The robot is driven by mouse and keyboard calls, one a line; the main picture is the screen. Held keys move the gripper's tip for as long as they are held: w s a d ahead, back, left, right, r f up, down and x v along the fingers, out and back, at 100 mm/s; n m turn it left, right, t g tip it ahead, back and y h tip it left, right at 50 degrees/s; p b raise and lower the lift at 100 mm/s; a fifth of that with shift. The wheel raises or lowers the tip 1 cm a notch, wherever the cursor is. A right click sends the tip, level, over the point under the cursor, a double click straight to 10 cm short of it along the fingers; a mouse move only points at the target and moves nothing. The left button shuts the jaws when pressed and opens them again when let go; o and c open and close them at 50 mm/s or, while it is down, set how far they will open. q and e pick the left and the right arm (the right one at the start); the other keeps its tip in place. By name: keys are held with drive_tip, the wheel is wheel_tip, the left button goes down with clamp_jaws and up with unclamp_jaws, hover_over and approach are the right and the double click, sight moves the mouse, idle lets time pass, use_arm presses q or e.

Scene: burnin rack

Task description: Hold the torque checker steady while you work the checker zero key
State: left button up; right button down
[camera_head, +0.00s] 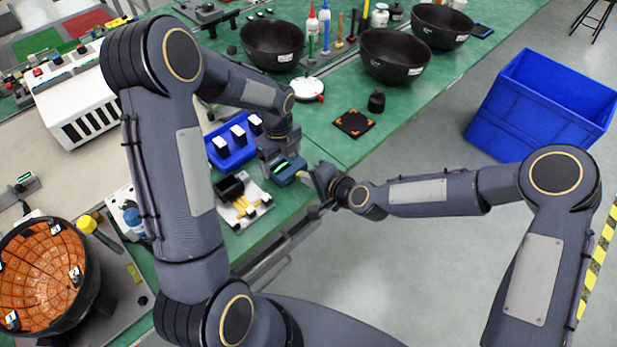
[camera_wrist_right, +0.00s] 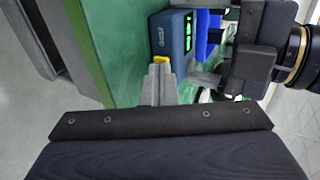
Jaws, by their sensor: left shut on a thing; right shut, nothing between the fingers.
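The torque checker (camera_head: 287,172) is a small blue-grey box with a lit green display, near the green bench's front edge. My left gripper (camera_head: 272,158) is shut on it; the left gripper (camera_wrist_right: 245,70) also shows beside the checker (camera_wrist_right: 168,36) in the right wrist view. A yellow key (camera_wrist_right: 161,60), which looks like the zero key, is on the checker's near side. My right gripper (camera_wrist_right: 160,72) is shut and empty, its fingertips right at the yellow key; I cannot tell whether they press it. In the head view the right gripper (camera_head: 310,178) is close beside the checker.
A blue rack (camera_head: 232,158) with white-topped pieces and a white fixture (camera_head: 250,212) stand left of the checker. Black bowls (camera_head: 393,55) and a black pad with orange corners (camera_head: 353,122) are farther back. A blue bin (camera_head: 540,110) is on the floor at right.

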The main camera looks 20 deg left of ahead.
drive_tip(key=shift+w+a, duration=0.3)
drive_tip(key=shift+a, duration=0.5)
use_arm(q)
drive_tip(key=shift+d, duration=0.15)
use_arm(e)
drive_tip(key=shift+a, duration=0.1)
use_arm(q)
drive_tip(key=shift+s, duration=0.1)
drive_tip(key=shift+d, duration=0.1)
drive_tip(key=shift+a, duration=0.2)
use_arm(e)
drive_tip(key=d+f+v, duration=0.1)
drive_tip(key=f+v, duration=0.1)
drive_tip(key=v, duration=1.1)
drive_tip(key=shift+s+d+r, duration=0.2)
drive_tip(key=shift+s+d, duration=0.1)
